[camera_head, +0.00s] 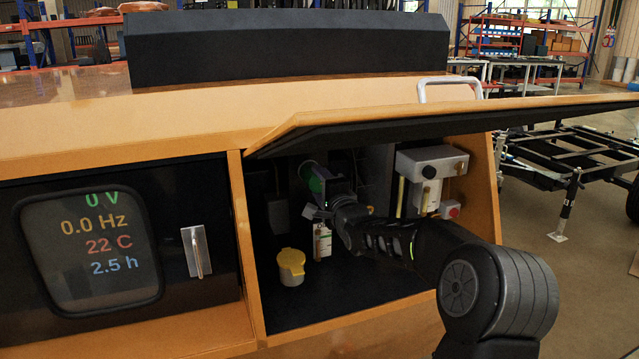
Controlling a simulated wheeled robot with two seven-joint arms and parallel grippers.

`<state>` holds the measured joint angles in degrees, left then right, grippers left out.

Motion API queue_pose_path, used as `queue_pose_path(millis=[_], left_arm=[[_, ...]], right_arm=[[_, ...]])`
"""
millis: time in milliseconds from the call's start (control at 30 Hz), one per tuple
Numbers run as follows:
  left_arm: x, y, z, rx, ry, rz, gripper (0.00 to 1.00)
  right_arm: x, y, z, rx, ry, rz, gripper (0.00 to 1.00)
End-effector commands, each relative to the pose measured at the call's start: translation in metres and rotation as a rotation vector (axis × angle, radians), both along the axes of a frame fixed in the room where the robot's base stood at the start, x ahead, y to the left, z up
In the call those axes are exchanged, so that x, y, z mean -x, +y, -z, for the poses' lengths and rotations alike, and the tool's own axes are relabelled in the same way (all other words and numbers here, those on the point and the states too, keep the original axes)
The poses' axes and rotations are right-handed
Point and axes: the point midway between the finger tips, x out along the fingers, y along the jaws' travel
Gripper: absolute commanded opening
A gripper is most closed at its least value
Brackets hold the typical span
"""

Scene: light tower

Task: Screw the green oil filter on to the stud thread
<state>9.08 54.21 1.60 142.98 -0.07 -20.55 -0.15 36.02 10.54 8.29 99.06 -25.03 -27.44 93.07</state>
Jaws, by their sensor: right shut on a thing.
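The green oil filter (316,183) is inside the open compartment of the orange cabinet, near its back wall. Only a small green part of it shows. My right gripper (326,186) is shut on the filter, with the arm reaching in from the lower right. The gripper and wrist hide much of the filter. The stud thread cannot be made out, so I cannot tell whether the filter touches it. My left gripper is not in view.
A raised orange flap (440,126) hangs over the compartment. A yellow-capped white container (291,268) stands on its floor, left of my arm. A white box (432,162) is at the right. A display panel (95,250) is at the left.

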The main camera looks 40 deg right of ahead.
Motion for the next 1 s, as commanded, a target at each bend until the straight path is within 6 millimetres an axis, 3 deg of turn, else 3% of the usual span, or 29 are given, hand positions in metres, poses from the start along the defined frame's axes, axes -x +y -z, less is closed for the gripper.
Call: queue_pose_path(millis=[33, 233, 267, 500, 567, 833, 1000], left_arm=[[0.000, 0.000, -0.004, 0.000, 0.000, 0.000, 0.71], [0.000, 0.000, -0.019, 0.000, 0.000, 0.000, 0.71], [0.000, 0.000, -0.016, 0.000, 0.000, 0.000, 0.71], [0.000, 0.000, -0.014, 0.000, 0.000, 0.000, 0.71], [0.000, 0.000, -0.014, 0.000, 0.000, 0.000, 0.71], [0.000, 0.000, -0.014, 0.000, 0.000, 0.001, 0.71], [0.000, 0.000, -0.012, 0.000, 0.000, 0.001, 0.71]], right_arm=[[0.000, -0.002, -0.009, -0.026, -0.022, 0.002, 0.00], [-0.001, -0.002, -0.012, -0.283, -0.105, 0.001, 0.00], [-0.001, -0.002, -0.009, -0.289, -0.108, 0.000, 0.51], [-0.001, -0.001, -0.008, -0.282, -0.104, 0.000, 0.71], [-0.001, -0.001, -0.006, -0.282, -0.101, 0.000, 0.75], [0.000, -0.001, -0.002, -0.283, -0.092, 0.001, 0.75], [0.012, 0.003, -0.002, -0.281, -0.093, 0.001, 0.75]])
